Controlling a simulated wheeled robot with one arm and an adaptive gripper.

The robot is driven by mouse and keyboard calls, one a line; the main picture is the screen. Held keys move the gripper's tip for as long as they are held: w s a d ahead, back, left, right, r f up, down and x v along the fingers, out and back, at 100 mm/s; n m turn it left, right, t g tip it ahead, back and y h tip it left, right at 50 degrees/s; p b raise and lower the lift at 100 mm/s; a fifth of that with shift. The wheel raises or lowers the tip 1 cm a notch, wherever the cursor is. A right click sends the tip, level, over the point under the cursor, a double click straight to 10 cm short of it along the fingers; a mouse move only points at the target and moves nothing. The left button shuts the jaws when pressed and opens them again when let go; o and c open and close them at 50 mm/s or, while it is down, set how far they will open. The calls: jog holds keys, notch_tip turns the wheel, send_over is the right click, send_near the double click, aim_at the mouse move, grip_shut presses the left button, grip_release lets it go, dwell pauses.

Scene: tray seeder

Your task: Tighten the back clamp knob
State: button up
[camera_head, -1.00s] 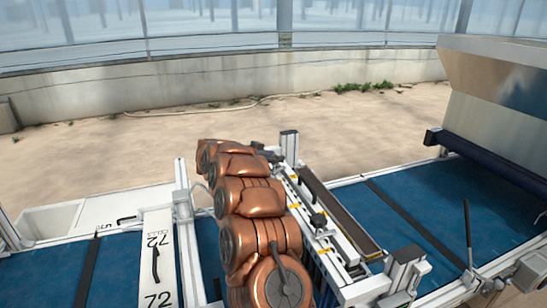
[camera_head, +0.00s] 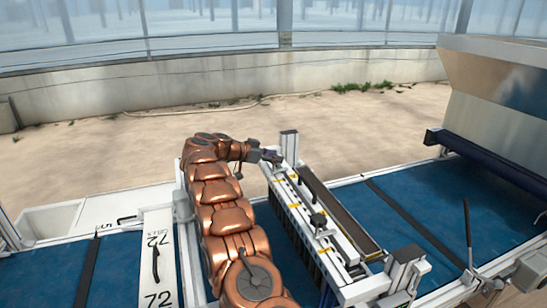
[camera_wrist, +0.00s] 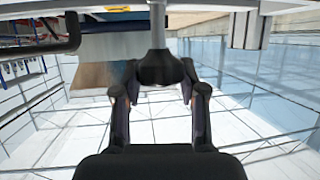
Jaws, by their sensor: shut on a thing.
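The back clamp knob (camera_wrist: 158,68) is dark, with a pale shaft running up from it in the wrist view. My gripper (camera_wrist: 160,84) is shut on it, one finger on each side. In the head view my gripper (camera_head: 271,156) is at the far end of the seeder's dibble bar, beside the back upright post (camera_head: 289,147). The knob itself is too small and too covered by the gripper to make out there.
A long trough (camera_head: 340,212) and the row of dark tubes run along the bar to the front clamp post (camera_head: 407,262). Blue belt (camera_head: 425,210) lies on both sides. A metal hopper (camera_head: 500,85) stands at the right. A plate marked 72 (camera_head: 158,262) lies at the left.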

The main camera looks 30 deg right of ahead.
jog(key=shift+r+m+g, duration=0.1)
jog(key=shift+m+g, duration=0.2)
dwell(0.5)
jog(key=o, duration=1.2)
jog(key=shift+c, duration=0.2)
jog(key=v, duration=1.2)
